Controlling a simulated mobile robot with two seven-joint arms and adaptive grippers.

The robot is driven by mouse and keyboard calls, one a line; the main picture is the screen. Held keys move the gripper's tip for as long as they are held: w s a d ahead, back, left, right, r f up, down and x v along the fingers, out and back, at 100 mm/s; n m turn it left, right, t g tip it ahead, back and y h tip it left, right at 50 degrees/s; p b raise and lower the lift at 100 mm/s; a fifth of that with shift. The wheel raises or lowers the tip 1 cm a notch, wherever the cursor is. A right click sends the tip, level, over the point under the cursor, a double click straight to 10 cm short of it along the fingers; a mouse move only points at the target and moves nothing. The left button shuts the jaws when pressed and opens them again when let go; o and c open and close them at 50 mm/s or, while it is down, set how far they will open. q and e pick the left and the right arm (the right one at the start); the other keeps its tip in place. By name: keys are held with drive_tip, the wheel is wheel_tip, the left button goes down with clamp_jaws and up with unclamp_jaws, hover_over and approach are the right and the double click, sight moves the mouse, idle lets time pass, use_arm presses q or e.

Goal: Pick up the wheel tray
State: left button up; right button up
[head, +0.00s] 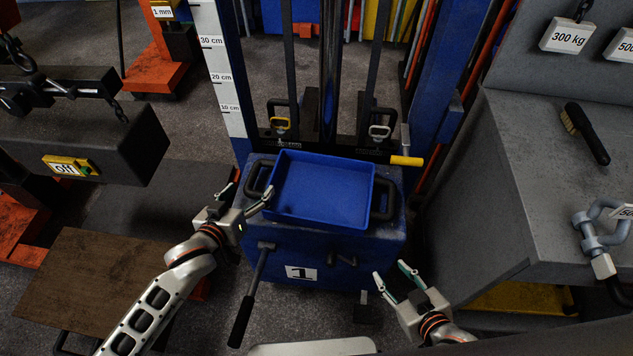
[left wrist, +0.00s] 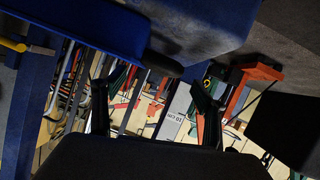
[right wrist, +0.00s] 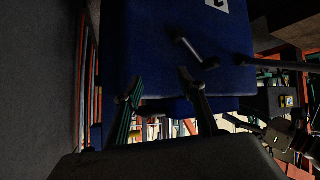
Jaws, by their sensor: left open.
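The wheel tray (head: 325,190) is a shallow, empty blue tray on top of a blue box marked 1 (head: 350,255). It has a black handle at each side, the left handle (head: 257,180) and the right handle (head: 384,198). My left gripper (head: 247,193) is open and empty close to the left handle; contact cannot be told. The left wrist view shows a blue edge (left wrist: 90,25) and a black handle end (left wrist: 163,63) near its fingers. My right gripper (head: 390,270) is open and empty, in front of the box's right side and apart from the tray.
A black lever (head: 248,295) sticks out from the box's front. Behind the tray stands a blue lift frame with a yellow-ended bar (head: 406,161). A grey workbench (head: 530,190) with a brush (head: 585,133) and a shackle (head: 600,225) is at right. A dark hanging block (head: 110,145) is at left.

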sight(262, 186)
use_arm(q)
drive_tip(key=x, duration=0.2)
drive_tip(key=shift+w+d+f+b, duration=0.15)
drive_tip(key=shift+w+b, duration=0.05)
drive_tip(key=shift+b, duration=0.1)
drive_tip(key=b+x, duration=0.1)
drive_tip(key=x, duration=0.3)
drive_tip(key=shift+w, duration=0.35)
drive_tip(key=c, duration=1.8)
drive_tip(key=shift+d, duration=0.1)
use_arm(e)
drive_tip(key=shift+s+d+f, duration=0.1)
drive_tip(key=shift+s+f, duration=0.1)
drive_tip(key=shift+f, duration=0.2)
drive_tip(key=shift+s+d+f, duration=0.1)
drive_tip(key=shift+s+f, duration=0.05)
drive_tip(key=shift+f, duration=0.25)
